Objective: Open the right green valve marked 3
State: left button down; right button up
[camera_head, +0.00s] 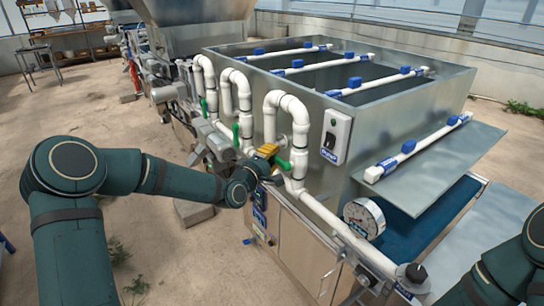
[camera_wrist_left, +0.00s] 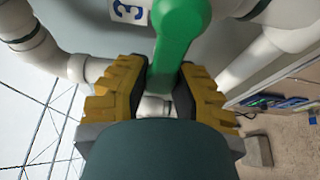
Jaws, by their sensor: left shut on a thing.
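The green valve handle marked 3 (camera_wrist_left: 178,35) is large in the left wrist view, with a blue and white "3" label (camera_wrist_left: 128,10) beside it. In the head view this handle (camera_head: 283,163) sits on the rightmost white pipe loop. My left gripper (camera_wrist_left: 160,88) has its yellow fingers on either side of the handle and is shut on it. In the head view the left gripper (camera_head: 268,152) is at the handle, and the fingers partly hide it. Only part of my right arm shows at the lower right; its gripper is out of view.
Two other green handles (camera_head: 236,134) (camera_head: 204,107) are on the pipe loops to the left. The metal tank (camera_head: 400,105) stands behind the pipes. A pump switch box (camera_head: 335,136) and a round gauge (camera_head: 364,218) are to the right. Bare floor lies at the left.

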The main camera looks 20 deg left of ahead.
aim_at(293, 185)
dwell(0.3)
pick_arm(q)
jog(key=shift+f+n+g, duration=0.4)
jog(key=shift+f+n, duration=0.1)
jog(key=shift+n, duration=0.4)
jog(key=shift+s+d+f+n+g+h+p, duration=0.65)
jog(key=shift+d+f+n+g+p, duration=0.4)
jog(key=shift+n, duration=0.9)
jog(key=shift+s+d+f+n+g+h+p, duration=0.6)
jog(key=shift+s+d+f+n+g+p, duration=0.4)
jog(key=shift+n, duration=0.9)
jog(key=shift+s+d+f+n+g+h+p, duration=0.35)
jog(key=shift+d+f+n+g+h+p, duration=0.4)
jog(key=shift+n+p, duration=0.85)
jog(key=shift+a+n+b, duration=0.1)
jog(key=shift+n+b, duration=0.25)
jog(key=c, duration=0.7)
grip_release()
jog(key=shift+c, duration=0.2)
